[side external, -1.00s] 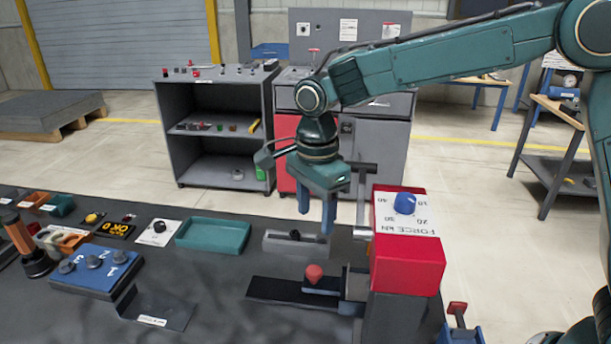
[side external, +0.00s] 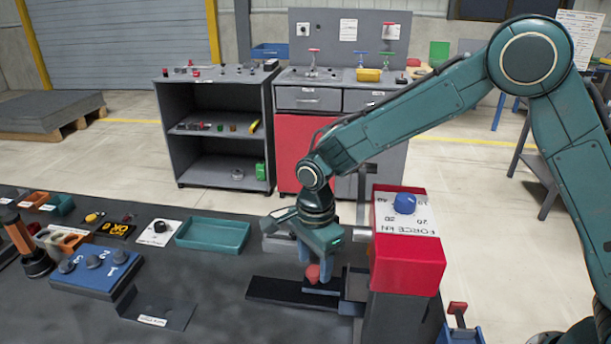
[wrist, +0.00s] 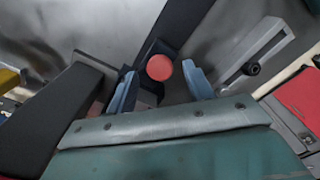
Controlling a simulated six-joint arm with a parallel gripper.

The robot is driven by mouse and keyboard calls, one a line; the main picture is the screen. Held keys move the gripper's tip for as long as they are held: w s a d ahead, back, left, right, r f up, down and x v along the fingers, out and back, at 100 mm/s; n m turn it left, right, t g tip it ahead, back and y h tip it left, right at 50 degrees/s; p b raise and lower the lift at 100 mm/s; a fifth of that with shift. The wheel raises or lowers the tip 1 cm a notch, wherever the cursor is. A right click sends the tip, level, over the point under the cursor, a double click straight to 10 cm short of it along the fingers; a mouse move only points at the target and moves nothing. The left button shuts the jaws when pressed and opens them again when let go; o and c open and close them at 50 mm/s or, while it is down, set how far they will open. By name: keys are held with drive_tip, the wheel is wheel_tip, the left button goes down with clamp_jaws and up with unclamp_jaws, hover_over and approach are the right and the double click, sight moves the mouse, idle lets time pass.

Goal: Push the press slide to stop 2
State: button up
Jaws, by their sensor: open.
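The press slide has a red knob (side external: 313,273) on a small blue-grey block, set on a dark rail (side external: 278,291) in front of the red press (side external: 408,255). In the wrist view the knob (wrist: 159,67) shows as a red disc between the fingertips. My gripper (side external: 311,262) is open and points down over the knob, with its fingers on either side. I cannot tell whether a finger touches the knob. The wrist view shows both blue fingers of my gripper (wrist: 162,85) apart. Stop marks on the rail are not readable.
A grey slotted block (side external: 276,243) lies just behind the rail, partly hidden by my gripper. A teal tray (side external: 213,235) and a blue box with several knobs (side external: 97,270) stand to the left. The press body borders the rail's right end.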

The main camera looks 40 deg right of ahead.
drive_tip(key=shift+f, duration=0.7)
clamp_jaws()
drive_tip(key=shift+s+d, duration=0.95)
unclamp_jaws()
drive_tip(key=shift+w+a, duration=0.1)
